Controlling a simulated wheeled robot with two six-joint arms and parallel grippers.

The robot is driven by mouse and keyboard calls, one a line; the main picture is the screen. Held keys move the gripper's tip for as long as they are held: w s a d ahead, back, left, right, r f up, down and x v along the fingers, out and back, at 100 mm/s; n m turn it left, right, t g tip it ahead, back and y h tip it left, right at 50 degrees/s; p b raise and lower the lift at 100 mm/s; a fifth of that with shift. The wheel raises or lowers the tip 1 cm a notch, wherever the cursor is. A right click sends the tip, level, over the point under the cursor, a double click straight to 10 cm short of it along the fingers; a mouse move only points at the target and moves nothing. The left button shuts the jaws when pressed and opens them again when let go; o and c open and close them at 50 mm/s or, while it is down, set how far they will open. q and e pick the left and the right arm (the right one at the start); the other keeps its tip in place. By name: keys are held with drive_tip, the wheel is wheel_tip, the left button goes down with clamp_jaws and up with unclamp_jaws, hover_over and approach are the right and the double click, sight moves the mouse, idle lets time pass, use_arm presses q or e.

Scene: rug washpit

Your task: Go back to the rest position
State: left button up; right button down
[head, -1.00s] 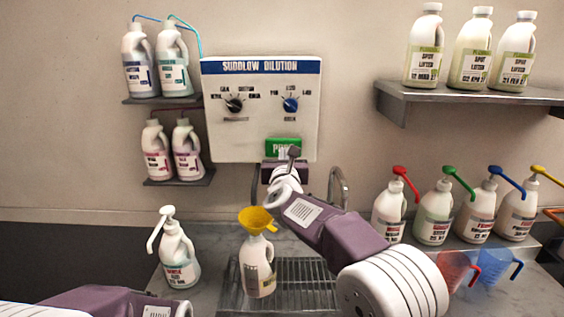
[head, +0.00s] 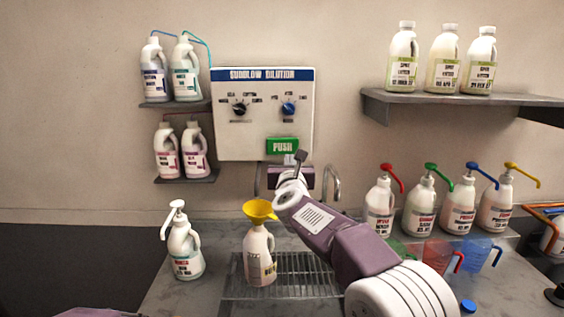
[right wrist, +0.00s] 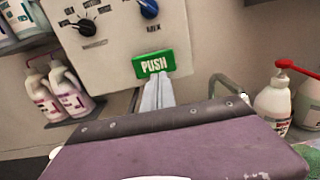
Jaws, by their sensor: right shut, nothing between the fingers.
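My right gripper (head: 299,157) is shut and empty, just below the green PUSH button (head: 282,145) on the white dilution panel (head: 264,105). In the right wrist view, its closed fingers (right wrist: 157,94) point up at the lower edge of the PUSH button (right wrist: 155,65). I cannot tell whether they touch it. My right arm reaches in from the lower right over the counter. Only a sliver of my left arm shows at the bottom left of the head view, and its gripper is out of the picture.
A bottle with a yellow funnel (head: 260,250) stands on the drain grate (head: 300,270), close left of my right arm. A white pump bottle (head: 184,245) stands further left. Several pump bottles (head: 420,205) and coloured jugs (head: 440,256) stand right. Shelves (head: 455,105) hold more bottles.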

drive_tip(key=s+d+f+n+g+h, duration=0.1)
drive_tip(key=s+d+f+n, duration=0.15)
drive_tip(key=d, duration=0.85)
drive_tip(key=s+d+f+n+g+y, duration=0.1)
drive_tip(key=s+f+n+g, duration=0.2)
drive_tip(key=s+f+n, duration=0.4)
drive_tip(key=s+d+f+n+g+y, duration=0.1)
drive_tip(key=s+f+n+g, duration=0.25)
drive_tip(key=f, duration=0.65)
drive_tip(key=s+f+n+g, duration=0.4)
drive_tip(key=s+f+n, duration=0.5)
drive_tip(key=s+n, duration=0.2)
drive_tip(key=s+d+f+n+g, duration=0.1)
drive_tip(key=s+f+n+g, duration=0.4)
drive_tip(key=s+f+n, duration=0.4)
drive_tip(key=s+n, duration=0.3)
drive_tip(key=s, duration=0.3)
drive_tip(key=shift+s+d, duration=0.15)
drive_tip(key=shift+s, duration=0.05)
